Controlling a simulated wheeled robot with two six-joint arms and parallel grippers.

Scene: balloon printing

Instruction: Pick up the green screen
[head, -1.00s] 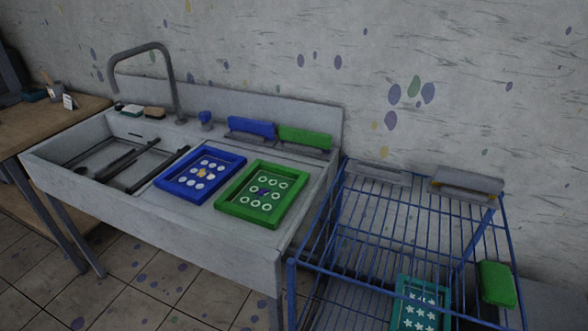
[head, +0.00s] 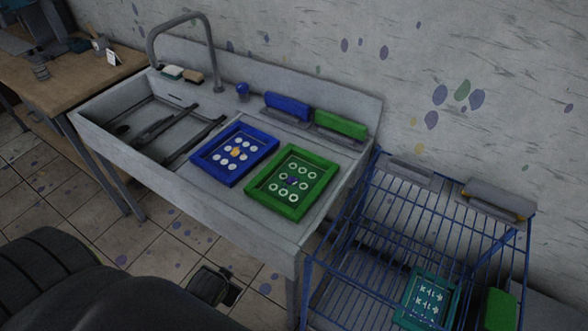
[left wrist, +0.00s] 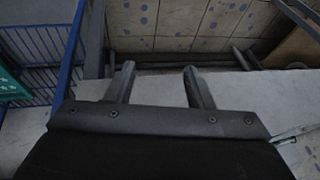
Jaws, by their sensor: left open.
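The green screen (head: 291,182) is a green frame with a pale panel of white rings and a small purple mark. It lies flat on the right part of the grey sink counter in the head view, right of the blue screen (head: 235,154). My left gripper (left wrist: 158,70) is open and empty in the left wrist view, its two fingers apart. In the head view my dark left arm comes in at the lower left, in front of the sink and well short of the green screen. My right gripper is not in view.
A blue wire cart (head: 400,237) stands right of the sink, with a teal screen (head: 428,297) and a green block (head: 498,310). Blue (head: 287,106) and green (head: 340,124) squeegees stand behind the screens. The sink's front edge (head: 190,195) lies between my arm and the screens.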

